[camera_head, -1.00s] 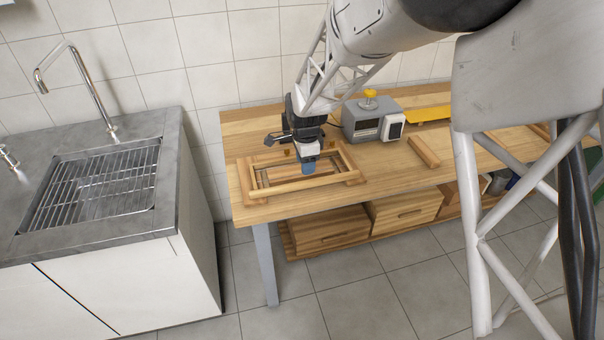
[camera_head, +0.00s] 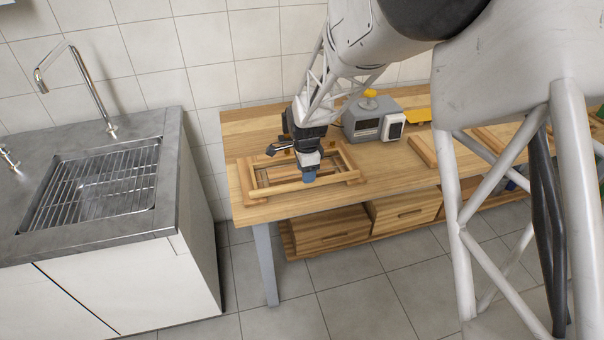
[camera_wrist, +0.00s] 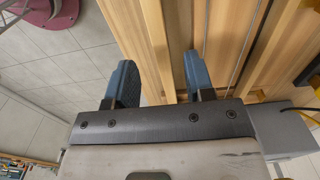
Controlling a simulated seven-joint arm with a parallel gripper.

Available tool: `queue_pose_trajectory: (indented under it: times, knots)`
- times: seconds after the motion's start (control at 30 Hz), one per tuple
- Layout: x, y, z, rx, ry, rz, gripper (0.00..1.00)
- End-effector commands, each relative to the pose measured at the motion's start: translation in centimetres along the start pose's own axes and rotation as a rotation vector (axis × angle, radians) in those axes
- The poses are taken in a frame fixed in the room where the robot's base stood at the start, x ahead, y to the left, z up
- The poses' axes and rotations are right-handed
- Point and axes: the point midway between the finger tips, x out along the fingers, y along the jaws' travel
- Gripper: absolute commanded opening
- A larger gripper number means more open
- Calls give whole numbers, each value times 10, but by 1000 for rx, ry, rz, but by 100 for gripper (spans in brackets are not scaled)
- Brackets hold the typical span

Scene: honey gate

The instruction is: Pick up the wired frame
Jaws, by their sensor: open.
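The wired frame (camera_head: 275,189) is a rectangular wooden frame lying flat on the left end of the workbench. In the wrist view, one long wooden bar of it (camera_wrist: 155,40) runs between my two blue fingers, with thin wires to its right. My gripper (camera_head: 309,175) points down at the frame's front bar, near its middle. Its fingers (camera_wrist: 160,78) are apart, one on each side of that bar, and hold nothing. Whether they touch the bar cannot be told. My gripper hides part of the frame in the head view.
A grey device with a yellow knob (camera_head: 368,122) stands behind and right of the frame. A loose wooden bar (camera_head: 422,150) lies right of it. Wooden boxes (camera_head: 330,230) sit under the bench (camera_head: 237,135). A sink counter (camera_head: 185,150) stands at left.

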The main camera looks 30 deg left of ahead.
Motion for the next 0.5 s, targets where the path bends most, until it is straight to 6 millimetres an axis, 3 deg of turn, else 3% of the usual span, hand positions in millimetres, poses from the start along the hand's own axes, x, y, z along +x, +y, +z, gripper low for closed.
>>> queue_pose_trajectory:
  times: [0.3, 0.5]
  knots:
    - [35, 0, -2, 0, 0, 0, 49]
    - [42, 0, -2, 0, 0, 0, 49]
